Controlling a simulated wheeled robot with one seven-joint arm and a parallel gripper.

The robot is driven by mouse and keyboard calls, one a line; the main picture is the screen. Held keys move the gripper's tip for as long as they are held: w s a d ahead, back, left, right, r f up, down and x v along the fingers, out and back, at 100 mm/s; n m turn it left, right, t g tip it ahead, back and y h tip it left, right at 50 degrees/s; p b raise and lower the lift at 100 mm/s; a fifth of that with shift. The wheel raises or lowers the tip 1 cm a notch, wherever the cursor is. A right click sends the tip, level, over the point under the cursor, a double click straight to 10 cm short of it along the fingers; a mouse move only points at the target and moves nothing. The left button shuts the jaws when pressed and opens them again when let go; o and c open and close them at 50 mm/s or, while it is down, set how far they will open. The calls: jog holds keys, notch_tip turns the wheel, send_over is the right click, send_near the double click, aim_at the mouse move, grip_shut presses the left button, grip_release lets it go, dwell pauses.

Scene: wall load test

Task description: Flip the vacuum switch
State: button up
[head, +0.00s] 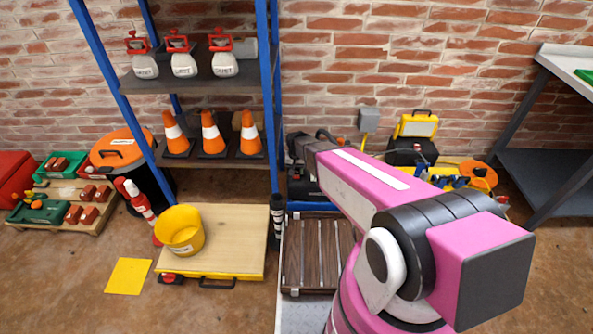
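No switch marked as a vacuum switch can be made out. A black drum with an orange lid (118,147) and a white label stands on the floor at the left, partly behind the blue shelf post; I cannot tell for sure if it is the vacuum. A small grey box (369,119) is fixed to the brick wall behind my arm. My pink arm reaches from the lower right toward the middle. Dark parts show at its far end, but I cannot make out gripper fingers there.
A blue-post shelf holds orange cones (211,134) and white jugs (184,65). A yellow bucket (180,230) stands on a wooden board (231,238). A slatted brown crate (319,252) lies beside my arm. A workbench (565,60) stands right.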

jog(key=shift+s+r+t, duration=0.15)
jog(key=shift+s+t, duration=0.2)
jog(key=shift+t, duration=0.55)
jog(key=shift+s+r+t, duration=0.1)
jog(key=shift+r+t, duration=0.05)
jog(key=shift+t, duration=1.25)
jog(key=o, duration=0.9)
jog(key=shift+o, duration=0.2)
jog(key=shift+r, duration=0.1)
jog(key=v, duration=1)
jog(key=shift+r, duration=0.25)
jog(key=shift+s, duration=0.1)
